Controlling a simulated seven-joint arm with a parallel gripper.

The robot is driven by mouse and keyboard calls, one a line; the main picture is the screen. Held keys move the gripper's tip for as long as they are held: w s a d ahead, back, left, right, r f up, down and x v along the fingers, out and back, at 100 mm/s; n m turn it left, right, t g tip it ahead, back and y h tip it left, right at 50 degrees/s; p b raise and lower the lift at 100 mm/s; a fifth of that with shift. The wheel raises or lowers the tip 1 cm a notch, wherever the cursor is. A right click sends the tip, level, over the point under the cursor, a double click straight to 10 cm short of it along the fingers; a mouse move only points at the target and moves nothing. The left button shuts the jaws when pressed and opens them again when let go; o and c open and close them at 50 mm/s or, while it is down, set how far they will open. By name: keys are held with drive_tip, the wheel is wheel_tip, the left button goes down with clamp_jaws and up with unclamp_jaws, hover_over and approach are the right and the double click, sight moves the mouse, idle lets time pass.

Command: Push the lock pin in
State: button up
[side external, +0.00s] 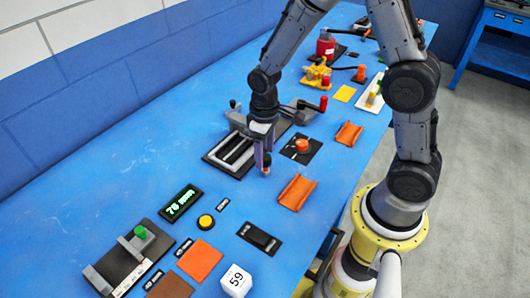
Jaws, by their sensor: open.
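My gripper (266,169) points down over the blue table, at the right edge of a black-and-white slotted frame (217,164). Too little detail shows to tell whether the tips touch anything. No part is clearly marked as the lock pin. A green knob (141,232) stands on a dark fixture with grey blocks (97,280) at the lower left, well apart from my gripper. A red-tipped handle (323,103) stands behind the gripper, to its right. My arm hides part of the area behind the slotted frame.
Close to the gripper are an orange channel piece (297,192) and an orange knob on a black plate (302,146). A display (180,203), yellow button (206,222), black switch (259,238) and white numbered cube (236,281) lie toward the front. The table's left side is clear.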

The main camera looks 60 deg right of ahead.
drive_tip(key=shift+f, duration=0.3)
clamp_jaws()
idle(1.3)
